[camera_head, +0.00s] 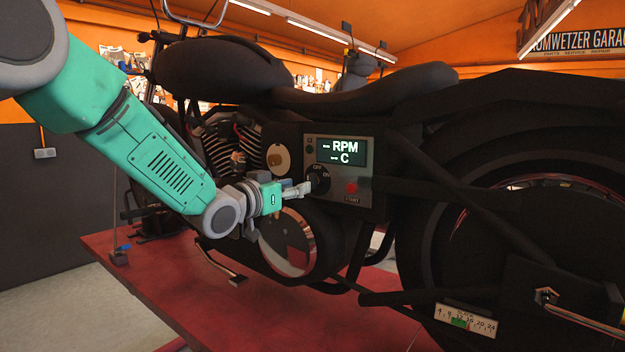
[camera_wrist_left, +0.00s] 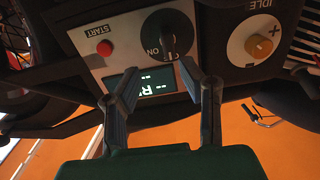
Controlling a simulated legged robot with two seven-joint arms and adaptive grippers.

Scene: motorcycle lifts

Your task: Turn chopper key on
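The black key switch (camera_head: 319,182) of the chopper sits on a metal control panel (camera_head: 373,144), below a dark display (camera_head: 341,151) reading dashes with RPM and C. OFF and ON are printed around the switch. In the left wrist view, turned over, the black key (camera_wrist_left: 168,40) stands out from its round dial. My left gripper (camera_head: 304,188) is just left of the switch in the head view. In the wrist view its fingers (camera_wrist_left: 161,69) are apart, with nothing between the tips, close to the key. Which label the key points at is unclear. My right gripper is not in view.
A red START button (camera_head: 351,188) is right of the switch. The IDLE knob (camera_wrist_left: 259,46) shows in the wrist view. The chopper (camera_head: 440,90) stands on a red lift platform (camera_head: 150,285). The engine and round cover (camera_head: 290,240) are close to my left wrist.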

